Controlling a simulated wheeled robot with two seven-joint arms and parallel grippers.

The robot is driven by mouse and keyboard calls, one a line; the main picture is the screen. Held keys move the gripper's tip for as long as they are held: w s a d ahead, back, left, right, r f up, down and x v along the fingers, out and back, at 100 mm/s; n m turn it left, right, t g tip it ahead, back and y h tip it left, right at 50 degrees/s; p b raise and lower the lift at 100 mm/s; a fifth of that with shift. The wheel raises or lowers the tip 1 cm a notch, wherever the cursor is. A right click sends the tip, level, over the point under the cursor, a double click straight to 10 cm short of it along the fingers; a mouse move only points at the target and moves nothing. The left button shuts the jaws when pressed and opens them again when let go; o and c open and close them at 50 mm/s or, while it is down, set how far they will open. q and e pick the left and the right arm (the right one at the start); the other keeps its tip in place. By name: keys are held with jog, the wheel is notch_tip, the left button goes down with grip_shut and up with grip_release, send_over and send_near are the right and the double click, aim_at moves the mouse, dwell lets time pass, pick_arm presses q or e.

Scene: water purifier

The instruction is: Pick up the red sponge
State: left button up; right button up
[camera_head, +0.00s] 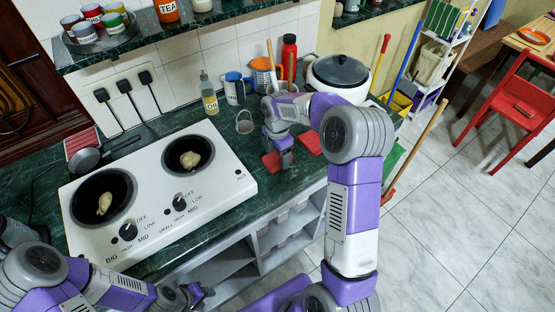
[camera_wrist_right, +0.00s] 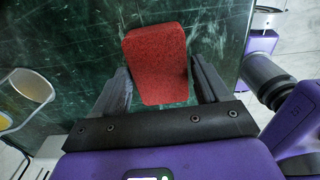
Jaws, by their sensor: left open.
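The red sponge (camera_wrist_right: 157,62) lies on the dark green counter in the right wrist view, its near end between the fingers of my right gripper (camera_wrist_right: 160,85). The fingers stand wide apart, with a thin gap beside the sponge's left edge. In the head view my right gripper (camera_head: 278,145) is low over the counter, right of the cooktop. Red patches show on both sides of it, one at its lower left and a red piece (camera_head: 309,143) at its right; I cannot tell if both are one sponge. My left gripper (camera_head: 192,296) is open and empty, near the counter's front edge.
An oil bottle (camera_head: 209,95), a blue-handled mug (camera_head: 236,88), a glass (camera_head: 245,122), a red bottle (camera_head: 289,58) and a large pot (camera_head: 339,78) crowd the counter near my right gripper.

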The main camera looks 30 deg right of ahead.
aim_at(278, 157)
jog(key=c, duration=0.7)
notch_tip(278, 157, up, 10)
jog(key=p, duration=0.3)
